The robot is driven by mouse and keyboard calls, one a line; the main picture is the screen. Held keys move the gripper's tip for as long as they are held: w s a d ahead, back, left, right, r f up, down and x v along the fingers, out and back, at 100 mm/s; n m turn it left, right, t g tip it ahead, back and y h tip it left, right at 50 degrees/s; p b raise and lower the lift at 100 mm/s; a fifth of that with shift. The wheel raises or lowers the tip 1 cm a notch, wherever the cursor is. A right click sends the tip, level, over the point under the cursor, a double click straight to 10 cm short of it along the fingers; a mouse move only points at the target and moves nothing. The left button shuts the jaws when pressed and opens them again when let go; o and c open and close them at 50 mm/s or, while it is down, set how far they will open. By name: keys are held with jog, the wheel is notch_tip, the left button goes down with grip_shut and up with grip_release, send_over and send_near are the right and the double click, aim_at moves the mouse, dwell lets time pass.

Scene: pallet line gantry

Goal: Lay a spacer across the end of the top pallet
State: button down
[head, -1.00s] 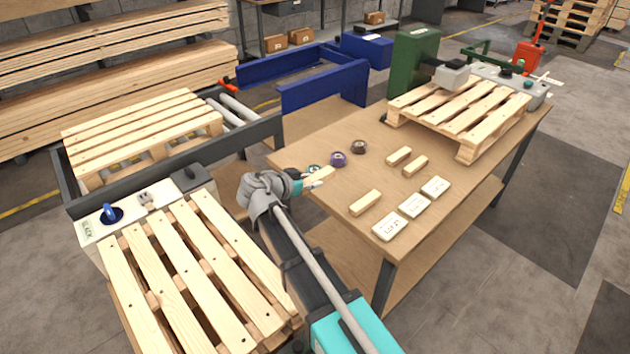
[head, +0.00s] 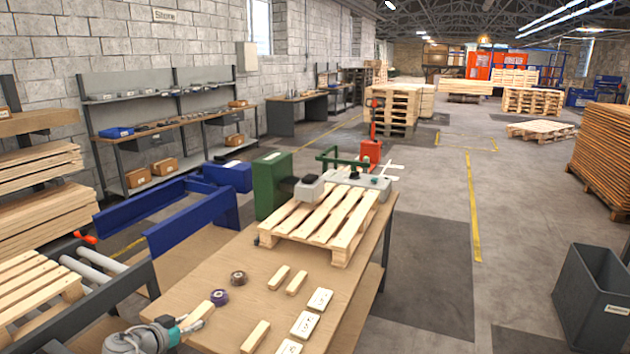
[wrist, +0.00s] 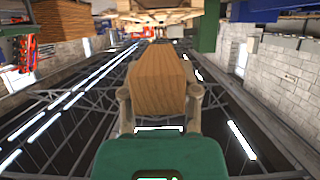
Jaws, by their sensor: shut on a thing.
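My gripper (head: 184,322) is at the lower left of the head view, shut on a wooden spacer (head: 202,309). In the wrist view the spacer (wrist: 158,78) stands out between the two fingers, its end face toward the camera. Loose wooden spacers lie on the bench: two side by side (head: 279,277) (head: 297,283) and one nearer (head: 255,337). A slatted pallet (head: 330,215) sits on the far end of the bench. Another pallet (head: 35,295) is at the left edge, cut off by the frame. I cannot tell which pallet is the top one.
The wooden bench (head: 235,318) also bears a purple roll (head: 219,297), a brown roll (head: 238,278) and white labelled blocks (head: 305,324). A green machine (head: 272,185) stands by the bench pallet. A grey bin (head: 592,300) stands at right; the floor between is clear.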

aim_at(188, 323)
jog(key=shift+r+p, duration=2.55)
jog(key=shift+r, duration=0.5)
jog(key=shift+s, duration=0.15)
